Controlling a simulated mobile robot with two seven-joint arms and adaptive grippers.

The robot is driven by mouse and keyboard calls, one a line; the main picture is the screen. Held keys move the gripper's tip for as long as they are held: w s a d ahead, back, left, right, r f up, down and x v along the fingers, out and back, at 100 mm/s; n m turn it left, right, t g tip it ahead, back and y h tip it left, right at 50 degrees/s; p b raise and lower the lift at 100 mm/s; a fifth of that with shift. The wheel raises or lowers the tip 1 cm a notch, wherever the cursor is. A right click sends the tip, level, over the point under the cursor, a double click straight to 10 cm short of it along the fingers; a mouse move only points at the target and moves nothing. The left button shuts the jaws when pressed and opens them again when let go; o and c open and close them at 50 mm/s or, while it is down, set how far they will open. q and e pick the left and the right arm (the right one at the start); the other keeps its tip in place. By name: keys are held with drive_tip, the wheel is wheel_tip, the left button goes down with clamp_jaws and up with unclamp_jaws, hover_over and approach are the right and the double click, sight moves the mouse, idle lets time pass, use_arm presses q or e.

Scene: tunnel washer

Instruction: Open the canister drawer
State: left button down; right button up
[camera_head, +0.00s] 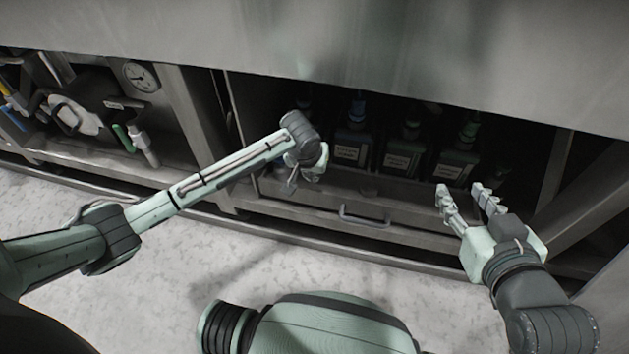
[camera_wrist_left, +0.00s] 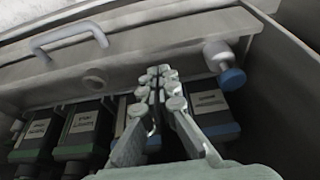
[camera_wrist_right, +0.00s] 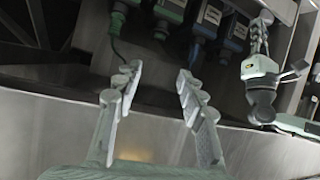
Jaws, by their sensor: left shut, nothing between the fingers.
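The canister drawer (camera_head: 320,214) is low in the machine, with a bar handle (camera_head: 365,217) on its front; the handle also shows in the left wrist view (camera_wrist_left: 70,36). Dark labelled canisters (camera_head: 402,155) stand behind the front panel. How far the drawer is out is hard to tell. My left gripper (camera_head: 291,183) is shut and empty, left of the handle by the panel's upper edge. In the left wrist view its fingertips (camera_wrist_left: 158,75) overlap the panel; contact is unclear. My right gripper (camera_head: 465,192) is open and empty, right of the handle and apart from it.
A steel panel (camera_head: 330,45) overhangs the canister bay. A post (camera_head: 195,115) stands left of the bay, with a gauge (camera_head: 140,76) and pipework beyond it. A blue-capped fitting (camera_wrist_left: 231,78) is beside the left fingers. The pale floor (camera_head: 190,270) in front is clear.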

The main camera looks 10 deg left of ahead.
use_arm(q)
drive_tip(key=b+x, duration=0.1)
drive_tip(key=x, duration=0.4)
drive_tip(key=shift+w+f, duration=0.15)
drive_tip(key=shift+f, duration=0.15)
drive_tip(key=shift+w+f+b, duration=0.1)
drive_tip(key=shift+f+b, duration=0.1)
drive_tip(key=shift+b, duration=0.1)
use_arm(e)
drive_tip(key=w+a+r+t+y, duration=0.1)
drive_tip(key=a+r+t, duration=0.3)
drive_tip(key=r, duration=0.4)
drive_tip(key=shift+w+a+r+y, duration=0.25)
drive_tip(key=shift+a+y, duration=0.25)
drive_tip(key=shift+y, duration=0.4)
